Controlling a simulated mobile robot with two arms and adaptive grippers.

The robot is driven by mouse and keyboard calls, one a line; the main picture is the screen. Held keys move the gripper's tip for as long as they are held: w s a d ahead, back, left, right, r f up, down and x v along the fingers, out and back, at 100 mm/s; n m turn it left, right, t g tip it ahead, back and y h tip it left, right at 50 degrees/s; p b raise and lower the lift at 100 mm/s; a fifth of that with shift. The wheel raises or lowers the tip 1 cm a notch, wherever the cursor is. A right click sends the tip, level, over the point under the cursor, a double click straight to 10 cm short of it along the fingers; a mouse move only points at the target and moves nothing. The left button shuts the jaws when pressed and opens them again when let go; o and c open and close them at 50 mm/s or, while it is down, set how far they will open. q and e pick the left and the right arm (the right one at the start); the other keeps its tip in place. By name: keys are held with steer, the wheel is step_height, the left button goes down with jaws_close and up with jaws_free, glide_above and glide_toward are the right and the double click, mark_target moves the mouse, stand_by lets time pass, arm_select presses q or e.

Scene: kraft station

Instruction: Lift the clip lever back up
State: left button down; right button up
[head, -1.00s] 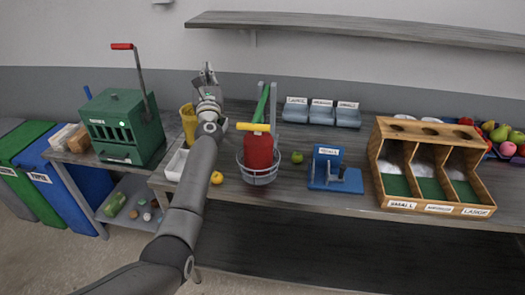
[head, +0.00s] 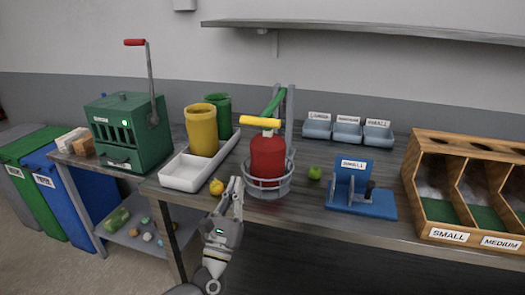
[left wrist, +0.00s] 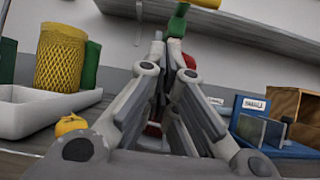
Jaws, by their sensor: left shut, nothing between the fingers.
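The clip lever is a green arm (head: 275,101) with a yellow crossbar handle (head: 260,122), hinged on a grey upright stand (head: 289,115). The handle lies low, over the top of a red net bag (head: 268,158) in a round wire basket (head: 270,188). In the left wrist view, the handle's yellow (left wrist: 206,3) and the green arm (left wrist: 178,22) show above my fingertips, while the red bag is mostly hidden. My left gripper (head: 235,182) is shut and empty, pointing up at the bench's front edge, left of and below the basket. My right gripper is not in view.
A yellow mesh roll (head: 202,132) and a white tray (head: 185,172) stand left of the basket, with a small yellow fruit (head: 216,187) close to my gripper. A green fruit (head: 314,172), a blue fixture (head: 361,198) and a wooden bin (head: 422,205) are to the right.

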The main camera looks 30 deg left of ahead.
arm_select(q)
steer(key=shift+s+d+f, duration=0.1)
steer(key=shift+s+d, duration=0.1)
steer(key=s+r+p+x, duration=0.1)
steer(key=p+x, duration=0.4)
steer(key=x, duration=0.8)
steer(key=shift+s+d+r+p, duration=0.2)
steer(key=shift+s+r+p, duration=0.15)
steer(key=shift+r, duration=0.3)
